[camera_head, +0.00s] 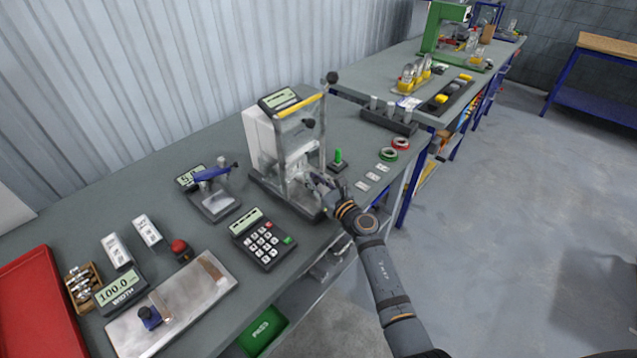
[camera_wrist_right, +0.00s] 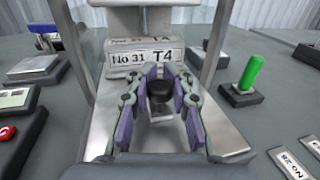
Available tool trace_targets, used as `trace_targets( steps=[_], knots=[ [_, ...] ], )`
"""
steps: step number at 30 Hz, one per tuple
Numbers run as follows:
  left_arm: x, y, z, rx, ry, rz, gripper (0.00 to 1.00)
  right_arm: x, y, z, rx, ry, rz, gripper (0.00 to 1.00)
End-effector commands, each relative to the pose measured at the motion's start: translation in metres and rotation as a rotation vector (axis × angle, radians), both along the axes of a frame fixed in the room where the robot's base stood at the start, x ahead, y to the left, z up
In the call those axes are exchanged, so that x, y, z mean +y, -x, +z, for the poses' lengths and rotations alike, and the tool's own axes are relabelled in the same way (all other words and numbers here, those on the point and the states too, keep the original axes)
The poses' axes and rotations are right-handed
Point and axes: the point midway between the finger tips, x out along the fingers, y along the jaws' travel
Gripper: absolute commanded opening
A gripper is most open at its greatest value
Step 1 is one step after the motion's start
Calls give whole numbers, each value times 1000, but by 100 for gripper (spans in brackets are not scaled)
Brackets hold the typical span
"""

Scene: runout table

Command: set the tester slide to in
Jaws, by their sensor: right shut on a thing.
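The tester (camera_head: 262,135) stands on the bench with a display on top, a yellow bar and a clear-sided frame. My right gripper (camera_head: 322,188) reaches low into its front from the right. In the right wrist view my right gripper (camera_wrist_right: 158,88) is closed around a dark round knob (camera_wrist_right: 160,92) on the slide. A pale block (camera_wrist_right: 140,58) marked "No 31 T4" is just behind the knob, below the tester's upper head (camera_wrist_right: 140,12). The metal plate (camera_wrist_right: 105,118) lies beneath the fingers. I cannot tell how far in the slide is. My left gripper is out of view.
A green peg on a base (camera_wrist_right: 243,80) stands right of the tester. A keypad (camera_head: 263,238) is at the front left of it, and a blue-handled device (camera_head: 215,190) at its left. Green and red rings (camera_head: 388,155) and small labels lie to the right. The bench's front edge is close.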

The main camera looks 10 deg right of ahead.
Motion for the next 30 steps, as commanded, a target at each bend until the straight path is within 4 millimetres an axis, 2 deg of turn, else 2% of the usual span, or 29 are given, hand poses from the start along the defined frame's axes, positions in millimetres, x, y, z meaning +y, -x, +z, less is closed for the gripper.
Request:
trace_targets(
  steps=[2, 3, 9, 17, 20, 23, 30],
  knots=[
    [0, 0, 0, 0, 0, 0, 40, 0, 1, -1, 1, 0, 2, 0],
    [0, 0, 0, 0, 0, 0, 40, 0, 1, -1, 1, 0, 2, 21],
    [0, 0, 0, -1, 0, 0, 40, 0, 1, 0, 0, -1, 1, 46],
    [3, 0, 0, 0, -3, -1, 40, 0, 1, 0, 0, -1, 1, 46],
    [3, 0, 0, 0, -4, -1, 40, -3, 7, -1, 0, 0, 0, 46],
    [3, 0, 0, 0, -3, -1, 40, -11, 23, -2, 1, 2, 0, 46],
    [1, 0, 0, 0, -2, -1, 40, -36, 76, -2, 3, 4, 1, 46]
  ],
)
